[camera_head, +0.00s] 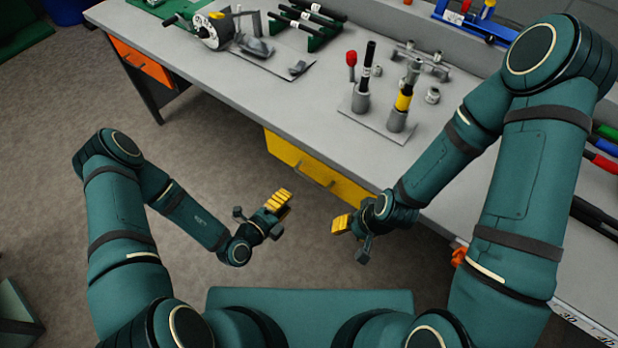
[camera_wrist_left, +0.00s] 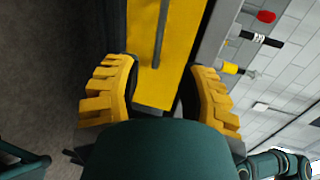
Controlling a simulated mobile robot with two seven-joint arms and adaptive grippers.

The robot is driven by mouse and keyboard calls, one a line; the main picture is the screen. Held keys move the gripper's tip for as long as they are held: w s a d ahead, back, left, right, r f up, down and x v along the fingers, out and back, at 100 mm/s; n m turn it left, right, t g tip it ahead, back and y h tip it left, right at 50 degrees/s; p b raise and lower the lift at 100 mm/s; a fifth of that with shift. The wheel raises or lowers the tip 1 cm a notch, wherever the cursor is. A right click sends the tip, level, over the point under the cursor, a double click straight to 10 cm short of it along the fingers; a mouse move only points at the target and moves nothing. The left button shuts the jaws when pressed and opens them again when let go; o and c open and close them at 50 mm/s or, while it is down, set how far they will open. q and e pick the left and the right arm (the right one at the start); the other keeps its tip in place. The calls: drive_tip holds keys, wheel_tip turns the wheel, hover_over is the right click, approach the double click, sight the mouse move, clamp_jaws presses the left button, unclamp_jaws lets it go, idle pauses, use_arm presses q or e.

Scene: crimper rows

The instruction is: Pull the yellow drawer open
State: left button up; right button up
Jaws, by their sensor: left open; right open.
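The yellow drawer (camera_head: 318,174) is under the front edge of the grey workbench, and its front looks flush with the bench. A thin grey bar handle (camera_head: 315,174) runs along its front. In the left wrist view the yellow drawer (camera_wrist_left: 144,75) fills the space beyond the fingers, with its handle (camera_wrist_left: 161,35) between them. My left gripper (camera_head: 277,205) is open and empty, in front of the drawer and apart from it; its yellow fingers show in the wrist view (camera_wrist_left: 160,95). My right gripper (camera_head: 350,232) is open and empty, to the right and nearer my body.
An orange drawer (camera_head: 140,60) is at the bench's left end. The floor (camera_head: 215,150) left of my left gripper is clear.

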sight(309, 178)
use_arm(q)
drive_tip(key=b+x, duration=0.2)
drive_tip(key=x, duration=0.9)
drive_tip(key=shift+w+d, duration=0.25)
drive_tip(key=shift+w, duration=0.05)
drive_tip(key=shift+c, duration=0.4)
clamp_jaws()
